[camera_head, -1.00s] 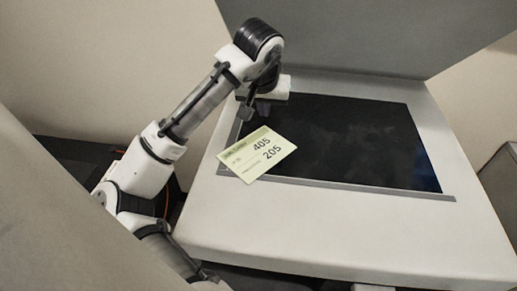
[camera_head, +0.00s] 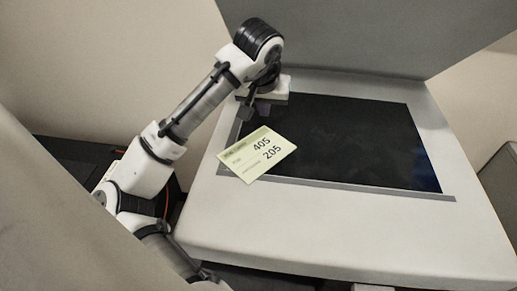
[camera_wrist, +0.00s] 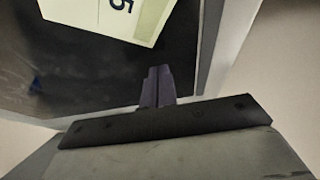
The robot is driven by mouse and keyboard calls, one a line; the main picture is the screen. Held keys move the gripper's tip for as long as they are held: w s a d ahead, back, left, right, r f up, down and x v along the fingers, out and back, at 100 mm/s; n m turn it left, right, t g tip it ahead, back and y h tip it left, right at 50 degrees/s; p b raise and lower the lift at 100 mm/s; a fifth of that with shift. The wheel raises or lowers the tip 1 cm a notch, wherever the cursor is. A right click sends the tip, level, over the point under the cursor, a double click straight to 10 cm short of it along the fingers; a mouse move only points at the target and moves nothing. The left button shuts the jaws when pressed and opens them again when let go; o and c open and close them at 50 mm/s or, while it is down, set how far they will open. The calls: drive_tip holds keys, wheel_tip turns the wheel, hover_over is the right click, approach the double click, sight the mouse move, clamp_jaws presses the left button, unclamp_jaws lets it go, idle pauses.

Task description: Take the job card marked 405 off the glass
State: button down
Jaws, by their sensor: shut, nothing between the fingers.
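The pale green job card (camera_head: 258,154) printed 405, with 205 below it, lies tilted at the near left corner of the dark glass (camera_head: 345,140). Part of the card hangs over the grey strip and the white table top. In the wrist view only a part of the card (camera_wrist: 105,15) shows at the top, with a dark 5 on it. My gripper (camera_head: 252,104) is just beyond the card's far edge, over the left part of the glass. In the wrist view its fingers (camera_wrist: 157,85) are together, empty and apart from the card.
A grey strip (camera_head: 370,188) borders the glass along its near edge. The white table top (camera_head: 350,230) is clear in front. A large grey panel (camera_head: 350,35) stands behind the glass. The rest of the glass is bare.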

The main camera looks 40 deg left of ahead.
sight(252, 174)
drive_tip(key=shift+f+b, duration=0.55)
drive_tip(key=shift+f, duration=0.25)
drive_tip(key=shift+s, duration=0.1)
idle(0.3)
drive_tip(key=shift+s+d, duration=0.5)
drive_tip(key=shift+s, duration=0.5)
drive_tip(key=shift+s+d, duration=0.5)
drive_tip(key=shift+s, duration=0.55)
drive_tip(key=shift+s+d, duration=0.5)
drive_tip(key=shift+s, duration=0.5)
drive_tip(key=shift+s+d+p, duration=0.4)
drive_tip(key=shift+s+d, duration=0.4)
drive_tip(key=shift+s, duration=0.85)
drive_tip(key=shift+s+d+p, duration=0.35)
drive_tip(key=shift+s+d, duration=0.4)
drive_tip(key=shift+s, duration=0.85)
drive_tip(key=shift+s+d+p, duration=0.4)
drive_tip(key=shift+s+d, duration=0.4)
drive_tip(key=shift+s, duration=0.85)
drive_tip(key=shift+r+p, duration=0.3)
drive_tip(key=shift+r, duration=2.8)
